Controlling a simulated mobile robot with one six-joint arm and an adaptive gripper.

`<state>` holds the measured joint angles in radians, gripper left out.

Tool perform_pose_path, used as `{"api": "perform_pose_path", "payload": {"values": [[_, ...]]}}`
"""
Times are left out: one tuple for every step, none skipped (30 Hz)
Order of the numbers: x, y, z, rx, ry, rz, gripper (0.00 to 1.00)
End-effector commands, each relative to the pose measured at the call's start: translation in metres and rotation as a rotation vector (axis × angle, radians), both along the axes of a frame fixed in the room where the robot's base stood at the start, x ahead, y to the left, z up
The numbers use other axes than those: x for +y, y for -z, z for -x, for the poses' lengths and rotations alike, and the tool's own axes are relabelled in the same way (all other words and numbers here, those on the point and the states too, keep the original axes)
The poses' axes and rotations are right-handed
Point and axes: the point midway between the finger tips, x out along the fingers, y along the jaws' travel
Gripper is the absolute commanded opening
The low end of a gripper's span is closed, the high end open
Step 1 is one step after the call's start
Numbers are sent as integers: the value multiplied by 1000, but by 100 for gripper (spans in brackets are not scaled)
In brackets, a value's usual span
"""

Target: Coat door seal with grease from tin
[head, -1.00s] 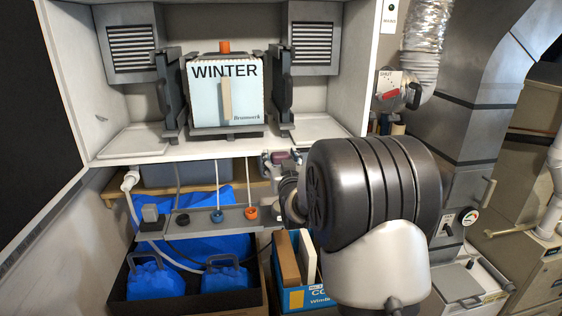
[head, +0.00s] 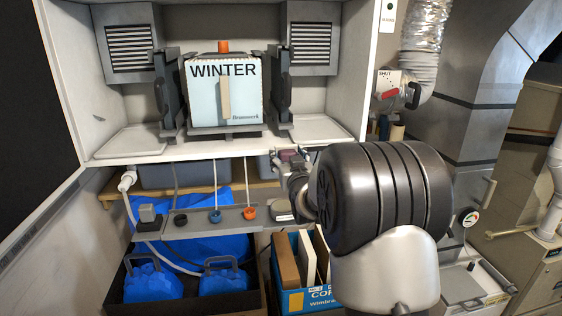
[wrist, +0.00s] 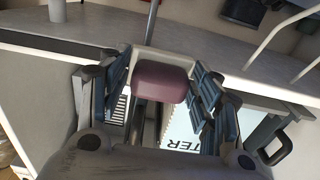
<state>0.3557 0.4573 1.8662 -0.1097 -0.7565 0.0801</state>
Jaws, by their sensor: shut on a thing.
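My gripper (wrist: 163,95) is shut on a maroon block with rounded edges (wrist: 162,80), held between its two fingers in the wrist view. In the head view my gripper (head: 291,166) is small, below the front edge of the white cabinet floor, and the maroon block (head: 289,155) shows at its tip. I cannot make out a grease tin or a door seal for certain in either view. My own arm hides part of the area at the lower right.
A box marked WINTER (head: 223,92) stands in the open cabinet between dark upright brackets. Below are a grey shelf (head: 190,222) with caps, blue canisters (head: 152,281) and a blue carton (head: 297,300). Ducts and a gauge (head: 470,218) are at the right.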

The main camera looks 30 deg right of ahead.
Motion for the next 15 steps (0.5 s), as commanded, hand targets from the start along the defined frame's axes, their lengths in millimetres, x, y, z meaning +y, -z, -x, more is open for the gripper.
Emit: {"api": "perform_pose_path", "payload": {"values": [[-4,0,1,-3,1,2,28],[-6,0,2,-2,0,2,28],[-7,0,3,-2,0,1,28],[-9,0,3,-1,0,0,28],[-9,0,3,-1,0,0,28],[-10,0,4,-1,0,0,28],[-11,-1,4,-1,0,1,28],[-12,-1,4,-1,0,1,28],[-14,-1,4,-1,0,1,28],[-16,0,5,-1,0,2,28],[-18,0,5,-2,1,2,28],[-22,0,6,-2,1,1,28],[-24,0,7,-2,1,2,28],[-27,0,8,-1,2,2,28],[-31,0,9,-2,2,2,28]]}}
